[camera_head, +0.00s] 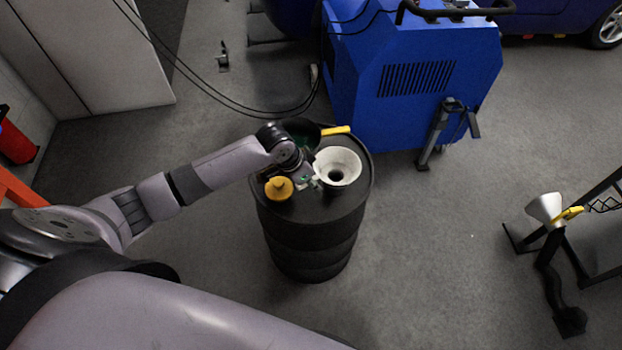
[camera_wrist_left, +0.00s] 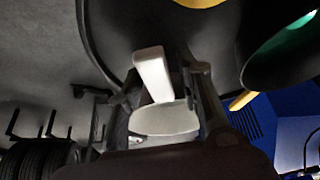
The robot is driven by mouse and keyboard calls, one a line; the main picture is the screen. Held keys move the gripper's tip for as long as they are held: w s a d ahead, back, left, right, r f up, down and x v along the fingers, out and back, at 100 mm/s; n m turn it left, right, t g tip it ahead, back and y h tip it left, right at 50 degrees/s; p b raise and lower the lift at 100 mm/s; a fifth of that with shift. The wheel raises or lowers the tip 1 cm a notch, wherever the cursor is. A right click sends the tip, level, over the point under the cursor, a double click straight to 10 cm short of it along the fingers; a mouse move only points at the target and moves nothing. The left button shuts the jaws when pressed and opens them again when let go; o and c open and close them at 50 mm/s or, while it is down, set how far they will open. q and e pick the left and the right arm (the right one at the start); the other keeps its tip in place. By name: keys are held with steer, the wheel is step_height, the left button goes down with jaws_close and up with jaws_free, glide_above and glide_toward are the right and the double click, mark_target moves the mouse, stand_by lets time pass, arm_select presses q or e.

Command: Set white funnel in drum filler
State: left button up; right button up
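In the head view the white funnel (camera_head: 338,167) is upright at the right of the black drum's top (camera_head: 312,207), its wide mouth facing up. Whether its spout sits in the filler is hidden. My left gripper (camera_head: 312,181) is at the funnel's left side. In the left wrist view, a white tab (camera_wrist_left: 153,74) and a pale round surface of the funnel (camera_wrist_left: 165,119) show between the dark fingers of my left gripper (camera_wrist_left: 166,88). I cannot tell whether the fingers press on the tab. My right gripper is not in view.
A yellow cap (camera_head: 278,188) and a black vessel with green inside (camera_head: 300,130) and a yellow handle (camera_head: 336,130) are on the drum, close to my left wrist. A blue machine (camera_head: 415,80) stands behind. Another white funnel-shaped piece (camera_head: 544,208) is at right.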

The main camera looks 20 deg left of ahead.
arm_select(q)
steer(key=shift+r, duration=0.1)
steer(key=shift+r, duration=0.3)
steer(key=p+v, duration=0.1)
steer(key=v, duration=1)
steer(key=shift+s+r, duration=0.2)
steer(key=shift+r, duration=0.15)
steer(key=shift+a, duration=0.1)
